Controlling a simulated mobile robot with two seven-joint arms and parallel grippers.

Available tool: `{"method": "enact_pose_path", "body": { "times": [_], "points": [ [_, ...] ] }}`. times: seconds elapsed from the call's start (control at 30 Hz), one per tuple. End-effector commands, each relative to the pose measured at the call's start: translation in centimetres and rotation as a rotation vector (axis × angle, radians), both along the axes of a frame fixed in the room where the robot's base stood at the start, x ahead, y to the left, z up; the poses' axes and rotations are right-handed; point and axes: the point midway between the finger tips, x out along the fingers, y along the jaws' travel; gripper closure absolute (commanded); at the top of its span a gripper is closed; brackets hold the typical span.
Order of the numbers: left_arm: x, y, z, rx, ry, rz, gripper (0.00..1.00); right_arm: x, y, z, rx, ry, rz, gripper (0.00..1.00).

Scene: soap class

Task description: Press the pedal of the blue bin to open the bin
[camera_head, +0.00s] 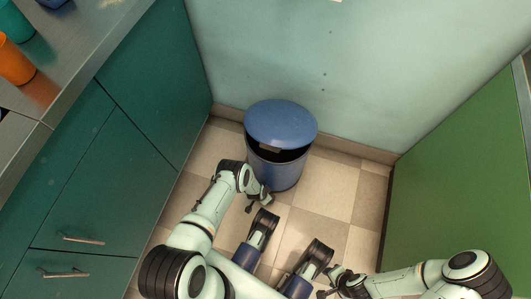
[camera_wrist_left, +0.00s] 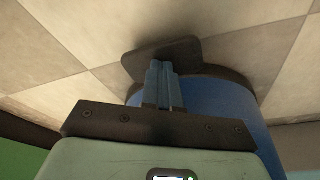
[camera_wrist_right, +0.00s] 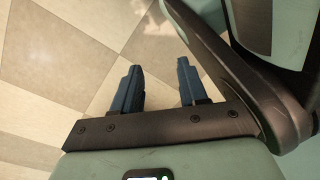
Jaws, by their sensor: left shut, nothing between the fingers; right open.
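The blue bin (camera_head: 273,172) stands on the floor against the back wall. Its domed blue lid (camera_head: 280,121) is tilted up at the front, with a dark gap between lid and body. My left gripper (camera_head: 260,203) is low at the bin's front. In the left wrist view its shut fingers (camera_wrist_left: 160,72) overlap the dark flat pedal (camera_wrist_left: 172,50) at the bin's base and appear to touch it. The pedal is hidden behind the gripper in the head view. My right gripper (camera_wrist_right: 157,72) is open and empty above the floor, away from the bin.
A green cabinet with drawers (camera_head: 75,239) and a countertop (camera_head: 70,60) flank the left side. A green panel (camera_head: 465,170) stands on the right. Tiled floor (camera_head: 325,195) is clear to the bin's right.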

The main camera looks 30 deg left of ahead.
Motion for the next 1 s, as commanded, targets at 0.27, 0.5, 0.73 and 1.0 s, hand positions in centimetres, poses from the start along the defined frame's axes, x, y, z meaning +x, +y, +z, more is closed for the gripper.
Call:
{"method": "enact_pose_path", "body": {
  "times": [0.27, 0.5, 0.73, 1.0],
  "points": [
    [0.0, 0.0, 0.0, 0.001, -0.001, -0.001, 1.00, -2.3, -0.3, -0.3, 0.004, 0.069, -0.007, 0.57],
    [0.0, 0.0, 0.0, 0.001, -0.001, -0.001, 1.00, -4.6, -0.5, -0.5, 0.010, 0.143, -0.014, 0.57],
    [0.0, 0.0, 1.3, 0.001, 0.000, -0.001, 1.00, -2.3, -0.2, 0.6, 0.004, 0.066, -0.007, 0.57],
    [0.0, 0.0, 2.8, 0.001, -0.001, -0.002, 1.00, 0.2, 0.1, 2.1, -0.001, -0.017, 0.002, 0.57]
  ]
}}
